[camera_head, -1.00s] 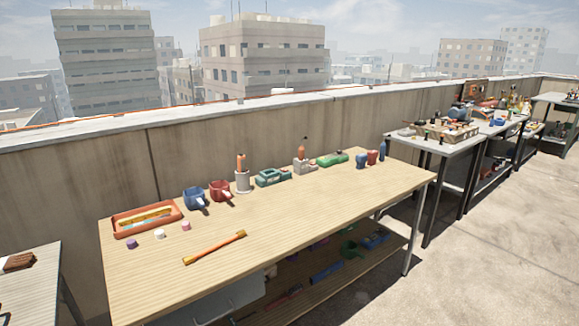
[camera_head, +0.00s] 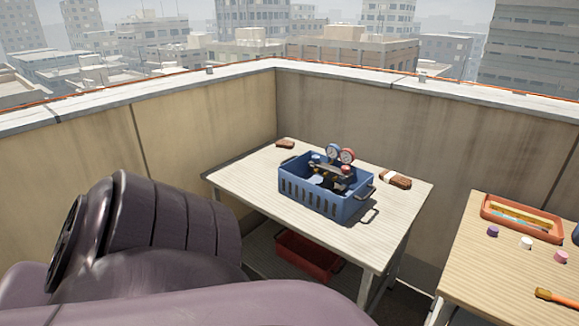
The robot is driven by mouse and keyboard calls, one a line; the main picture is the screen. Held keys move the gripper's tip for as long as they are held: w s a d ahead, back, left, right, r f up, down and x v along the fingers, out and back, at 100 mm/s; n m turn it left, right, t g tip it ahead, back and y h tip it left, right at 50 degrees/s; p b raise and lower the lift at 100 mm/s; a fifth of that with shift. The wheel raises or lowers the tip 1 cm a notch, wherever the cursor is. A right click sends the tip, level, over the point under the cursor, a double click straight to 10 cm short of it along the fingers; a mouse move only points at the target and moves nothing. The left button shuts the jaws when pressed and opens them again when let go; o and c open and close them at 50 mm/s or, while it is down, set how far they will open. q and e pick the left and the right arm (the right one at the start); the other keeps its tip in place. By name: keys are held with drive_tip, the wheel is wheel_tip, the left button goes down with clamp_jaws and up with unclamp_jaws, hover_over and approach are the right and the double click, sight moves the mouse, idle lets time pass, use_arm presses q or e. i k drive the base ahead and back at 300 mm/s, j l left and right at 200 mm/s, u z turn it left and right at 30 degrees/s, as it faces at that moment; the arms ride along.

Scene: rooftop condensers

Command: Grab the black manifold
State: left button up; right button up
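The black manifold (camera_head: 331,170) sits in a blue slatted crate (camera_head: 309,195) on a small wooden table (camera_head: 262,195) in the corner. A blue-rimmed gauge (camera_head: 333,152) and a red-rimmed gauge (camera_head: 347,156) stick up above the crate's rim. The lower part of the manifold is hidden by the crate wall. My purple arm fills the lower left of the head view, in front of the table. Neither of my grippers is in view.
Brown brushes or blocks lie at the table's back (camera_head: 285,144) and right side (camera_head: 396,179). A red bin (camera_head: 306,255) is underneath. Another table (camera_head: 470,255) with an orange tray (camera_head: 522,222) stands to the right. Parapet walls close off the corner.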

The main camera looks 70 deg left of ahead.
sight(331, 174)
drive_tip(key=u, duration=1.95)
